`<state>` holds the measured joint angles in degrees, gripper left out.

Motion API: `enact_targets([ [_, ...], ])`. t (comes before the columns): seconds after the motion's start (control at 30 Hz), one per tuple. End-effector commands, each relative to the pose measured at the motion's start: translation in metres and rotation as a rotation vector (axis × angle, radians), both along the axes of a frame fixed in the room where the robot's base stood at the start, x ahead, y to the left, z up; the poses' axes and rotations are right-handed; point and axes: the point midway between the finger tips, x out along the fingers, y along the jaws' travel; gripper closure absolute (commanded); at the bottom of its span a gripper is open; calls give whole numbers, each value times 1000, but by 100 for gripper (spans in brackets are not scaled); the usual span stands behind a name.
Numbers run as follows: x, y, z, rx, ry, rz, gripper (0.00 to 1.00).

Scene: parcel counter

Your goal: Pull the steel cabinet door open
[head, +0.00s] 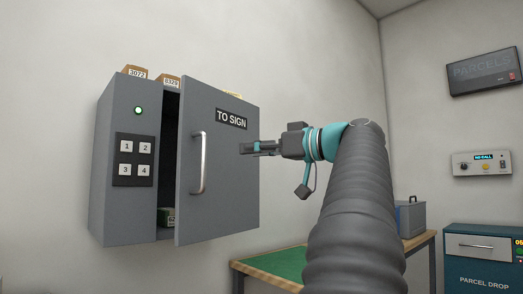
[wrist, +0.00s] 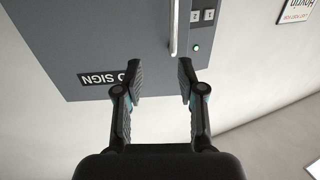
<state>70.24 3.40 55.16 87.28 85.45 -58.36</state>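The grey steel cabinet (head: 135,208) hangs on the wall at the left of the head view. Its door (head: 225,200), labelled TO SIGN, stands ajar, with a dark gap along its left edge. The upright silver handle (head: 198,162) is on the door's left part; it also shows in the wrist view (wrist: 174,30). My gripper (head: 243,148) is in front of the door, to the right of the handle. In the wrist view my gripper (wrist: 159,72) is open and empty, its fingers spread. The handle lies beyond the fingertips, apart from them.
A keypad (head: 135,160) and a lit green lamp (head: 138,110) are on the cabinet's left panel. Boxes sit on the cabinet top. A green-topped table (head: 275,263) stands below right, with a grey box (head: 411,219).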

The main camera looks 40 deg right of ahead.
Motion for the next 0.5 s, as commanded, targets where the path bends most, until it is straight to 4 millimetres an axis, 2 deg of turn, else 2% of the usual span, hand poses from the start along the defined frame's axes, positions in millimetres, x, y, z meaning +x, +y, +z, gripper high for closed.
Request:
enact_targets([
  [0.2, -10, -4, 0, 0, 1, -2, 61],
  [0.5, -11, -5, 0, -1, 0, -1, 61],
])
